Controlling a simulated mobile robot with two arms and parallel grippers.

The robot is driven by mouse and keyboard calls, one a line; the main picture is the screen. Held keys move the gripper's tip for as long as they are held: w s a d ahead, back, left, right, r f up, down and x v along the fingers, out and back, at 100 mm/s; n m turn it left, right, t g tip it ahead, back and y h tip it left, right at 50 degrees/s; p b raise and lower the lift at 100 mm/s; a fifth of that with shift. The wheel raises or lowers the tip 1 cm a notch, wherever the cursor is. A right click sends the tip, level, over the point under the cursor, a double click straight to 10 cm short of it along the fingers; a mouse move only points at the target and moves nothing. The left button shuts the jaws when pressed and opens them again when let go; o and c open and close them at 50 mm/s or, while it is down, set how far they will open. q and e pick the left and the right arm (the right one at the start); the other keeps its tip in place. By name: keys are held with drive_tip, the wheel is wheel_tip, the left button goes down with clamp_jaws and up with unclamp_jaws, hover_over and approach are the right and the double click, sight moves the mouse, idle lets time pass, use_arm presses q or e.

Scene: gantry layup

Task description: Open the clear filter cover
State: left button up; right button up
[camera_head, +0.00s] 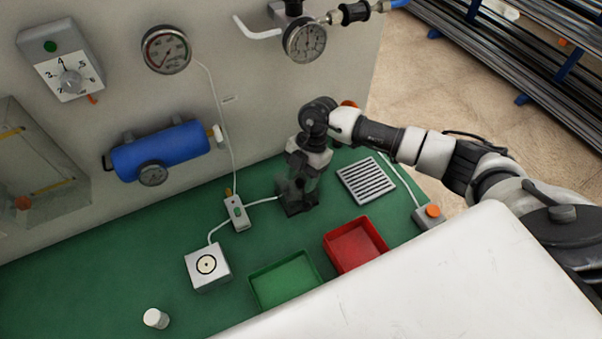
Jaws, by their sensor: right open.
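A clear box-like cover (48,165) is on the grey wall panel at the far left, partly cut off by the picture's edge. An orange-red part and yellow strips show through it or on it; it looks closed, but I cannot be sure. My right gripper (298,200) is open, pointing down low over the green bench near the panel, far to the right of the cover. Its fingertips are dark and hard to make out, and I see nothing held. My left gripper is not in view.
The green bench (95,265) holds a green tray (285,283), a red tray (356,245), a vent grille (366,181), a white box with a round target (207,266) and a white cylinder (156,318). A blue tank (160,151) and gauges project from the panel.

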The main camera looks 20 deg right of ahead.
clamp_jaws()
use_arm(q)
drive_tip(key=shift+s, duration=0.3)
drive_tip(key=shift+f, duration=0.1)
use_arm(e)
drive_tip(key=shift+w, duration=0.1)
